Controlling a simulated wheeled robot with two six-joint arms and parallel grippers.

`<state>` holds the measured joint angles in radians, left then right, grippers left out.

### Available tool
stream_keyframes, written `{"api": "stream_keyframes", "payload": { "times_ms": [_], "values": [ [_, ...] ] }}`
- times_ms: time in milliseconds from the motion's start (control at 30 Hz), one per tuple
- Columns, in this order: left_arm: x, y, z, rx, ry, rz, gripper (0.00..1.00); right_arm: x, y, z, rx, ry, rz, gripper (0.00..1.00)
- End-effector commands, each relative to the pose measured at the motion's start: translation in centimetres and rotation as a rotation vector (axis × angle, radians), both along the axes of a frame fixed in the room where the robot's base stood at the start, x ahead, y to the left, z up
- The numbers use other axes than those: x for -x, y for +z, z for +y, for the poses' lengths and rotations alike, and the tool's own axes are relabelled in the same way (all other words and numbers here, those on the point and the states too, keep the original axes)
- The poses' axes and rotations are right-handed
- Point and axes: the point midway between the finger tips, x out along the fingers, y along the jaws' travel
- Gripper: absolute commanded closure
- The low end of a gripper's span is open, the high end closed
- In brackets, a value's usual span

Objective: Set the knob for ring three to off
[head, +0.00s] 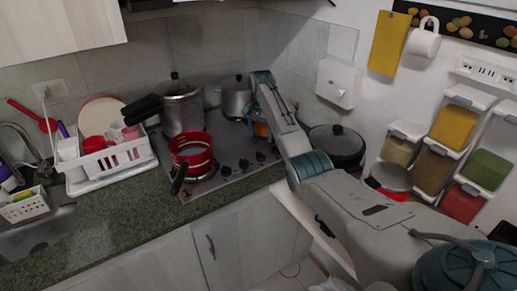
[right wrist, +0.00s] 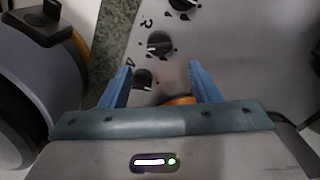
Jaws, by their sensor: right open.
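The stove (head: 213,175) has a row of dark knobs along its front edge in the head view. In the right wrist view the knob beside the printed 3 (right wrist: 160,43) is a round dark dial with a pale pointer; its exact setting is too small to read. The knob beside the printed 4 (right wrist: 143,78) is nearer, close to the left finger. My right gripper (right wrist: 159,68) is open with two blue fingers spread, and nothing is held. Knob three lies ahead of the fingertips, apart from them. My left gripper is not in view.
A large lidded pan (head: 337,145) stands right of the stove and shows close on the left in the wrist view. A red pot (head: 192,152), a pressure cooker (head: 183,108) and a steel pot (head: 234,100) stand on the stove. A dish rack (head: 115,160) is at left.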

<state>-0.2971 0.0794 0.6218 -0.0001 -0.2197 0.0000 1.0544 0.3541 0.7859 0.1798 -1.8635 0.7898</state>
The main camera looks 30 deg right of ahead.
Motion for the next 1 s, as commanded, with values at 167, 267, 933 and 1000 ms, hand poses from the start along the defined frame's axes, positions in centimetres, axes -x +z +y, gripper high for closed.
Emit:
{"api": "stream_keyframes", "payload": {
  "times_ms": [167,267,933,1000],
  "values": [
    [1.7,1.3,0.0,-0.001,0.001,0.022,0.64,0.1,-3.3,0.0,0.000,0.001,0.004,0.44],
    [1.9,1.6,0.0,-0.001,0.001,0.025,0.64,0.1,-5.2,0.1,-0.001,0.001,0.004,0.44],
    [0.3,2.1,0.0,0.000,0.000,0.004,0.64,0.0,-8.5,0.1,0.001,0.002,0.000,0.59],
    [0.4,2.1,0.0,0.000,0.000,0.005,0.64,0.0,-8.5,0.0,0.001,0.002,0.000,0.73]
  ]
}}
